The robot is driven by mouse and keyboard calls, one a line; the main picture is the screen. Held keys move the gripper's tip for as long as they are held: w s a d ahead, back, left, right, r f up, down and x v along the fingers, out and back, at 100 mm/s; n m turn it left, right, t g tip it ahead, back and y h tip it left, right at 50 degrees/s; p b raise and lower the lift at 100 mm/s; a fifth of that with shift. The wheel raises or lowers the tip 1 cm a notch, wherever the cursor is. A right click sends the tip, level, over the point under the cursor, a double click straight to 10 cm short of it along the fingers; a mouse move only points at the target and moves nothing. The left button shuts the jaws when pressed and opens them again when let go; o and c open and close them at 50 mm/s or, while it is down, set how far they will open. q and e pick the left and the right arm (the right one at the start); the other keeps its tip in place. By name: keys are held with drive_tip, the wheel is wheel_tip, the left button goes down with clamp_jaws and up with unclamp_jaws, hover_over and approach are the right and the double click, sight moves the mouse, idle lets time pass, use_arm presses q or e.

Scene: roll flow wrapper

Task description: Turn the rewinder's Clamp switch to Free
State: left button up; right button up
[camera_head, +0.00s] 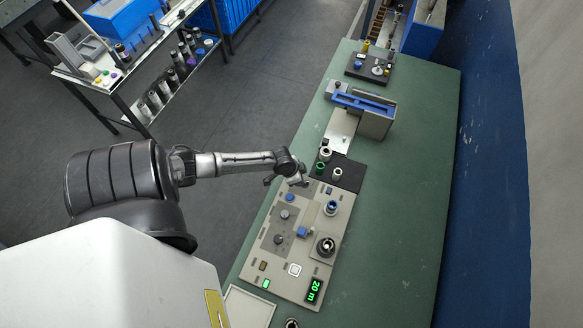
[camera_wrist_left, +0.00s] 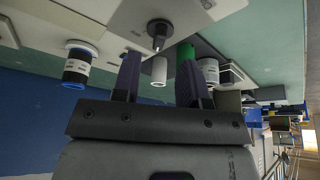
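The rewinder's beige panel (camera_head: 262,255) lies on the green bench in the head view. It carries small knobs on grey plates, including an upper knob (camera_head: 290,197), a middle knob (camera_head: 284,213) and a lower knob (camera_head: 278,239). Their labels are too small to read, so I cannot tell which is the Clamp switch. My left gripper (camera_head: 291,182) is above the panel's far end, near the upper knob. In the left wrist view its two fingers (camera_wrist_left: 160,82) are apart with nothing held. A dark round knob with a pointer (camera_wrist_left: 158,30) shows beyond the gap between them. My right gripper is out of view.
A blue-and-white spool (camera_head: 331,207) and a dark ring (camera_head: 325,247) stand on the panel's right side. A green display (camera_head: 314,291) reads 20 m. A black plate (camera_head: 350,176) with several small cylinders lies just beyond. The bench's right side (camera_head: 400,240) is clear.

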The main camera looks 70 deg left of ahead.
use_arm(q)
drive_tip(key=v, duration=0.9)
idle(0.5)
